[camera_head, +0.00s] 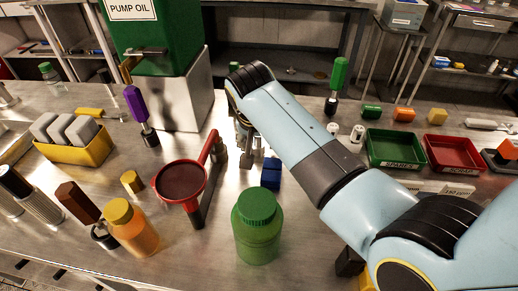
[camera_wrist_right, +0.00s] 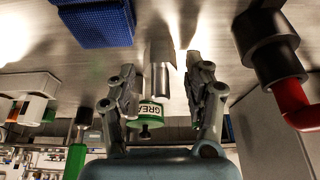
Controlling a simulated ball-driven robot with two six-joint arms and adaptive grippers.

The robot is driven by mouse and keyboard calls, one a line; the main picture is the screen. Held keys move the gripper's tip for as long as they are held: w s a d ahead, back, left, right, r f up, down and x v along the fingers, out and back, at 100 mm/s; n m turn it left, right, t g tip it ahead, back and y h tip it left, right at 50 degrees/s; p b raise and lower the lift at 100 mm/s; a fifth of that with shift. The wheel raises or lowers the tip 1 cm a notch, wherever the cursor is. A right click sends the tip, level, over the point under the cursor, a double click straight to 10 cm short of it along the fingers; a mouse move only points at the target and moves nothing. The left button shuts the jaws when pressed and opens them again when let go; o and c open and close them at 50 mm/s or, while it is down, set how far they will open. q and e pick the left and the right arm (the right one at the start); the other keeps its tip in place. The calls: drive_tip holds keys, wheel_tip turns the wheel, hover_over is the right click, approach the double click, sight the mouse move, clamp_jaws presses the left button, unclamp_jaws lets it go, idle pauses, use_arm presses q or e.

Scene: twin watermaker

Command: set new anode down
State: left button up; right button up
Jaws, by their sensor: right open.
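My right gripper (camera_head: 245,148) reaches down over the bench, just left of a small blue block. In the right wrist view my right gripper (camera_wrist_right: 162,95) is open, with its two fingers spread. A plain grey metal cylinder (camera_wrist_right: 160,68), which looks like the anode, stands between the fingers, with a gap showing on each side. Its far end meets the bench surface. In the head view it is mostly hidden by the gripper. The blue block (camera_head: 271,173) shows large in the right wrist view (camera_wrist_right: 95,22). My left gripper is not in view.
A green jar (camera_head: 257,226) stands in front. The green tray (camera_head: 394,164) and red tray (camera_head: 453,168) are at right. The pump oil container (camera_head: 150,40) stands behind left.

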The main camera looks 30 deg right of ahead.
drive_tip(key=shift+s+a+r, duration=0.1)
drive_tip(key=shift+a+r, duration=0.05)
drive_tip(key=shift+r, duration=0.1)
drive_tip(key=shift+c, duration=0.6)
clamp_jaws()
